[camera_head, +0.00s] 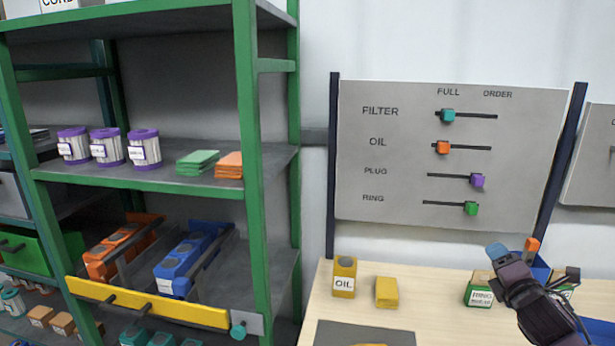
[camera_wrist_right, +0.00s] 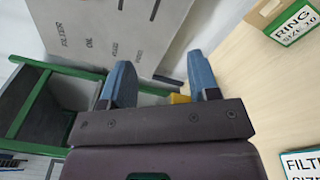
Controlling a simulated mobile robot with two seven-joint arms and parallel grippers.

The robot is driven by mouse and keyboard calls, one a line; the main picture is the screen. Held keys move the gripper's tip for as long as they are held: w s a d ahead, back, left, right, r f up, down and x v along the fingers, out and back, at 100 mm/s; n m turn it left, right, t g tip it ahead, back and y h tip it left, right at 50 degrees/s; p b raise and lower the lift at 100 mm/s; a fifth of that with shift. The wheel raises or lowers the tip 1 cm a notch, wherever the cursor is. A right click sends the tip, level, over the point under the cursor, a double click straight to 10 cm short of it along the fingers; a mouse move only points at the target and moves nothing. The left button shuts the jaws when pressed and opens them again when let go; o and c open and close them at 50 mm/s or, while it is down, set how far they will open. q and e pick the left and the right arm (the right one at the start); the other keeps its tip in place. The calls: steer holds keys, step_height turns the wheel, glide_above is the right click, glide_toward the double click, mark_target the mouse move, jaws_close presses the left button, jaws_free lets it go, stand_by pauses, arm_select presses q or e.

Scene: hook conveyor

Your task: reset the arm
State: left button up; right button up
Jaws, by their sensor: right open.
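My right gripper (camera_head: 508,252) is above the right part of the wooden table in the head view, coming in from the lower right. In the right wrist view its two blue fingers (camera_wrist_right: 162,78) stand wide apart with nothing held between them. A small bit of yellow shows beyond the fingers, apart from them. My left arm and gripper do not show in either view.
A RING box (camera_head: 480,289) stands just left of my right gripper. A yellow OIL container (camera_head: 344,277) and a yellow block (camera_head: 386,292) stand on the table (camera_head: 430,304). A slider board (camera_head: 450,155) is behind; a green shelf rack (camera_head: 250,150) stands left.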

steer(key=s+a+f+m+g+y, duration=0.1)
steer(key=s+a+f+m, duration=0.4)
steer(key=f+m, duration=0.3)
steer(key=s+a+f+m+g+y, duration=0.1)
steer(key=s+a+f+m+y, duration=0.1)
steer(key=s+a+f+m, duration=0.4)
steer(key=s+a+f+m+g, duration=0.2)
steer(key=s+f+m, duration=0.1)
steer(key=s+f, duration=0.4)
steer(key=s+a+f+m+g, duration=0.2)
steer(key=s+f, duration=0.5)
steer(key=s, duration=0.4)
steer(key=a+m, duration=0.1)
steer(key=m, duration=0.1)
steer(key=shift+a+f+m, duration=0.15)
steer(key=shift+f+m, duration=0.15)
steer(key=shift+f, duration=0.1)
